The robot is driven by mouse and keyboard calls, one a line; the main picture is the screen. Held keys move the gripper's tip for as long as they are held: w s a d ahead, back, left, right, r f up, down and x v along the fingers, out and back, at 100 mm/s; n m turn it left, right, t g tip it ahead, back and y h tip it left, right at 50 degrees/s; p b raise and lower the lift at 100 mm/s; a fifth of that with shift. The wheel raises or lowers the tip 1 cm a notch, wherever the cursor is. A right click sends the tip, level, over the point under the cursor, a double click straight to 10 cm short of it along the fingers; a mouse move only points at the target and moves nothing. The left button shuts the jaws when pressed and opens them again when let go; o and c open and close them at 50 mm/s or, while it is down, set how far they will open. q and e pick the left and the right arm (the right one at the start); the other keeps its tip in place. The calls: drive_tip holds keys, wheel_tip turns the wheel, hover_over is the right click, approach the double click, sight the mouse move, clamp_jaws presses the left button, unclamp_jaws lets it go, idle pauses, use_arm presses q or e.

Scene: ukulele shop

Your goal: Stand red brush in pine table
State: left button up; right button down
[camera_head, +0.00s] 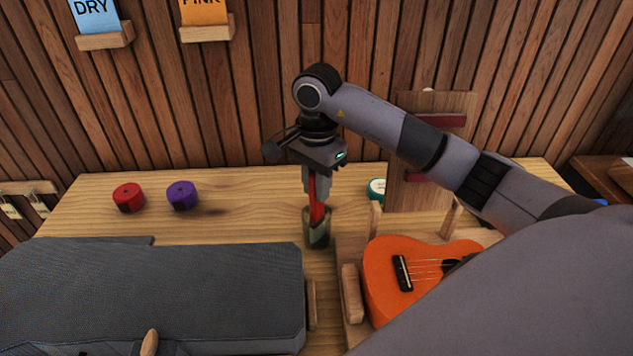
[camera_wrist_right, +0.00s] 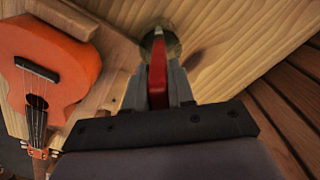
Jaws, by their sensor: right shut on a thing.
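My right gripper (camera_head: 314,186) points down over the pine table (camera_head: 250,192) and is shut on the red brush (camera_head: 318,210). The brush is nearly upright, and its lower end is inside the mouth of a greenish see-through jar (camera_head: 317,239) standing on the table. In the right wrist view the red brush (camera_wrist_right: 157,72) lies between the fingers, with its far end over the round jar (camera_wrist_right: 172,45). Whether the brush touches the jar's bottom cannot be told. My left gripper is not in view.
An orange ukulele (camera_head: 385,285) lies in a wooden cradle right of the jar. A red roll (camera_head: 128,197) and a purple roll (camera_head: 182,195) sit at the left. A grey padded slab (camera_head: 160,290) fills the front left. A wooden stand (camera_head: 405,195) rises behind the ukulele.

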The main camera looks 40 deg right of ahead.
drive_tip(key=shift+f, duration=0.25)
drive_tip(key=c, duration=1)
unclamp_jaws()
drive_tip(key=shift+r, duration=0.1)
drive_tip(key=shift+r, duration=0.1)
wheel_tip(320, 180, up, 12)
drive_tip(key=shift+r, duration=0.1)
